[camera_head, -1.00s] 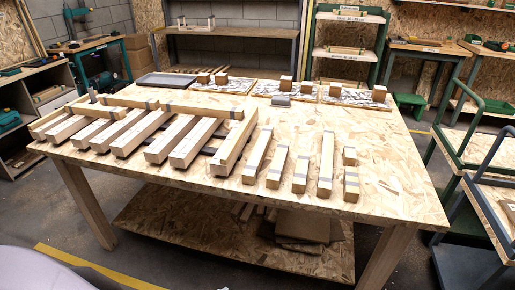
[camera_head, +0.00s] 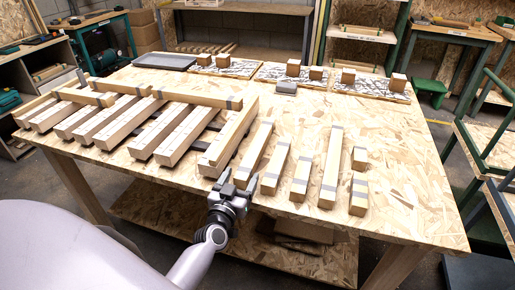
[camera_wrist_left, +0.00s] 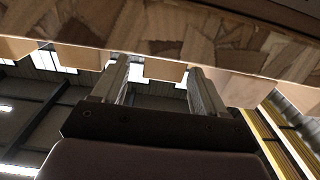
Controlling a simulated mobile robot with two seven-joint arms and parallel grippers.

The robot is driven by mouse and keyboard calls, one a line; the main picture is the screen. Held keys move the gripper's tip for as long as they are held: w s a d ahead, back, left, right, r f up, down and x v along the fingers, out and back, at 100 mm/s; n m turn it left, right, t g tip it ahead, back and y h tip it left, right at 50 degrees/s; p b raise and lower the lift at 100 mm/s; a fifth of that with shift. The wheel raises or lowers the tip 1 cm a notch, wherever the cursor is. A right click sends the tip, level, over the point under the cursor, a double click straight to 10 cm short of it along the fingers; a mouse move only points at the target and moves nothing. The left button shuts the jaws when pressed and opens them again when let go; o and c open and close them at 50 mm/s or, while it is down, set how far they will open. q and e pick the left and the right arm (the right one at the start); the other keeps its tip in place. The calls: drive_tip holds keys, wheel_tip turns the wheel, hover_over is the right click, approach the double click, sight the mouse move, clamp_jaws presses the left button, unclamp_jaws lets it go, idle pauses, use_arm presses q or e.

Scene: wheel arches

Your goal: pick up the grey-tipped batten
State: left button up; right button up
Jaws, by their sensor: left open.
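Several pale wooden battens with grey bands lie on the OSB table; I cannot tell which one the task names. A long batten (camera_head: 331,165) has grey near both ends. Shorter banded battens (camera_head: 275,168) (camera_head: 302,172) lie to its left, beside a longer one (camera_head: 255,150). Another grey-tipped batten (camera_head: 195,99) lies across the slatted frame. My left gripper (camera_head: 238,181) is open and empty at the table's front edge, in front of these battens. In the left wrist view its two fingers (camera_wrist_left: 158,70) are apart, with block-like wooden ends beyond. My right gripper is out of view.
The table (camera_head: 410,170) has clear room at its right. The slatted frame (camera_head: 120,122) fills its left. A grey tray (camera_head: 166,61) and patterned boards with small blocks (camera_head: 370,83) stand at the back. A green-framed cart (camera_head: 485,150) is close on the right.

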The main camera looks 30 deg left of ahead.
sight(245, 168)
use_arm(q)
drive_tip(key=shift+f+b+x, duration=0.15)
drive_tip(key=shift+b+x, duration=0.05)
drive_tip(key=shift+x, duration=0.95)
drive_tip(key=shift+f+b+x, duration=0.15)
drive_tip(key=shift+f+x, duration=0.05)
drive_tip(key=shift+x, duration=0.95)
drive_tip(key=shift+a, duration=0.1)
drive_tip(key=shift+c, duration=0.3)
drive_tip(key=c, duration=1.2)
drive_tip(key=shift+o, duration=0.2)
drive_tip(key=shift+r, duration=0.1)
